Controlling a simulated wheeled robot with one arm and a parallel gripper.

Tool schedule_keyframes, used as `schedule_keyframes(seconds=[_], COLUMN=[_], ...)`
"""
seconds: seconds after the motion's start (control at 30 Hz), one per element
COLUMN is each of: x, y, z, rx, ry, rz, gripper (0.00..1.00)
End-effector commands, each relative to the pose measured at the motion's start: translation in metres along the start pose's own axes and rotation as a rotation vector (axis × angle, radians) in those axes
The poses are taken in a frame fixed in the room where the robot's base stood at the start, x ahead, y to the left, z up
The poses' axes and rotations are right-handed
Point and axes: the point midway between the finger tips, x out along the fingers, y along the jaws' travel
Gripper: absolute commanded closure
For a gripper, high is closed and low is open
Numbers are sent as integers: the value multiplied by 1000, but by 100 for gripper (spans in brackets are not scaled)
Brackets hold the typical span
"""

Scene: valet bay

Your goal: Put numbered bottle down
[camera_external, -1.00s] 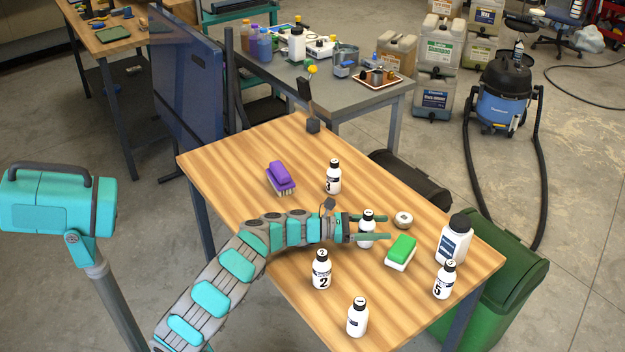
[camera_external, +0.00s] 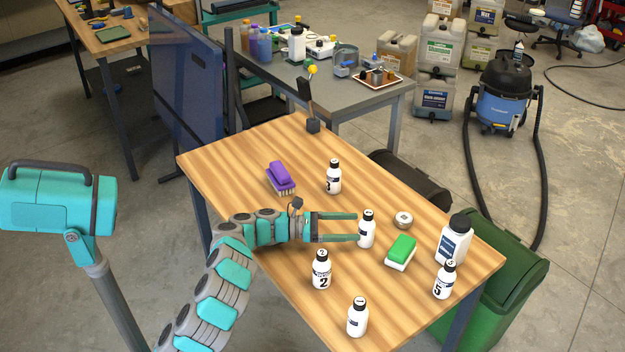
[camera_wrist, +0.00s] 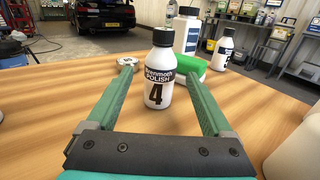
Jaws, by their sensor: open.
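A white bottle with a black cap (camera_external: 367,230) stands upright on the wooden table. In the wrist view the same bottle (camera_wrist: 159,72) shows the number 4 and the word polish. My gripper (camera_external: 357,227) is open, with its fingertips just short of the bottle on its left side. In the wrist view the gripper (camera_wrist: 162,95) has one finger on each side, the bottle standing beyond the tips and apart from both. Other numbered bottles stand on the table: bottle 3 (camera_external: 333,177), bottle 2 (camera_external: 321,270), bottle 5 (camera_external: 445,280) and one at the front (camera_external: 357,317).
A green and white sponge (camera_external: 401,252), a round tin (camera_external: 403,220) and a larger white bottle (camera_external: 453,240) are right of the bottle. A purple brush (camera_external: 281,178) lies at the back left. The table (camera_external: 240,155) is clear around the brush. A green bin (camera_external: 510,270) stands beyond the right edge.

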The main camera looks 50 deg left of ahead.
Motion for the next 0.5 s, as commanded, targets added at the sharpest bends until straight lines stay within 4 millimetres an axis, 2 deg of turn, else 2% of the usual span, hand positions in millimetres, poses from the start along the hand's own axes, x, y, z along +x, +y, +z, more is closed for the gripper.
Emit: schedule_keyframes(seconds=[0.03, 0.2, 0.5], x=[-9, -27, -38], y=[1, 0, -1], z=[1, 1, 0], rx=[2, 3, 2], ry=[0, 0, 0], rz=[5, 1, -2], gripper=[15, 15, 15])
